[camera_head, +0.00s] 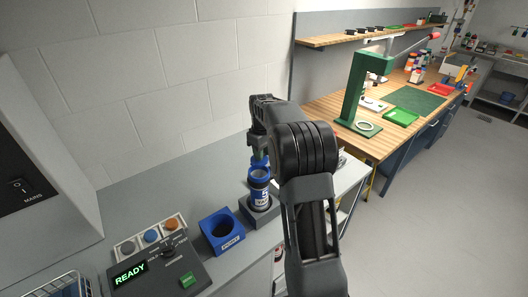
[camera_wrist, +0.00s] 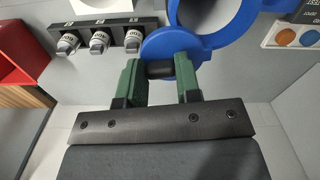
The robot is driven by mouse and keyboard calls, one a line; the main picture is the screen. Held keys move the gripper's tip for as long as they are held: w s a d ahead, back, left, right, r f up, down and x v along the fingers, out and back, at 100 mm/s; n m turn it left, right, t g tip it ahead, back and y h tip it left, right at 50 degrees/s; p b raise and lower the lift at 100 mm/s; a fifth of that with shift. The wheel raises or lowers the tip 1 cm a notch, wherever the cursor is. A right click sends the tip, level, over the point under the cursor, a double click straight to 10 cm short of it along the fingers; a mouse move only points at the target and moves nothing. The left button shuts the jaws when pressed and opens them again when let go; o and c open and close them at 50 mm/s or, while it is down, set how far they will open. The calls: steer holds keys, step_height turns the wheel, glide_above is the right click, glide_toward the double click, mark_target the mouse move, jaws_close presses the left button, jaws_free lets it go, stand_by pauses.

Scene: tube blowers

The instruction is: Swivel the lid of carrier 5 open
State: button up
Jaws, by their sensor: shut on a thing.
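A carrier (camera_head: 258,193) with a blue top and a dark body with white marking stands upright in a grey holder in the head view. Its number is too small to read. My gripper (camera_head: 259,156) is right at its top. In the wrist view, a round blue lid (camera_wrist: 160,44) lies under the green fingers of my gripper (camera_wrist: 158,70).
A blue socket block (camera_head: 222,232) stands beside the carrier. A control box reading READY (camera_head: 158,270) and colored buttons (camera_head: 150,236) are left of it. A dark rack (camera_wrist: 104,40) with several labelled pieces is near the lid. A wooden bench (camera_head: 325,110) stands behind.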

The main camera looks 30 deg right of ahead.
steer(key=n, duration=0.1)
steer(key=w+n+p, duration=0.1)
steer(key=n, duration=0.1)
steer(key=shift+w+a+n, duration=0.2)
steer(key=shift+a+n, duration=0.1)
steer(key=shift+w+a+n, duration=0.25)
steer(key=shift+n, duration=0.5)
steer(key=shift+w+a+n, duration=0.2)
steer(key=shift+n, duration=0.55)
steer(key=o, duration=0.9)
step_height(320, 180, up, 14)
steer(key=shift+f, duration=0.1)
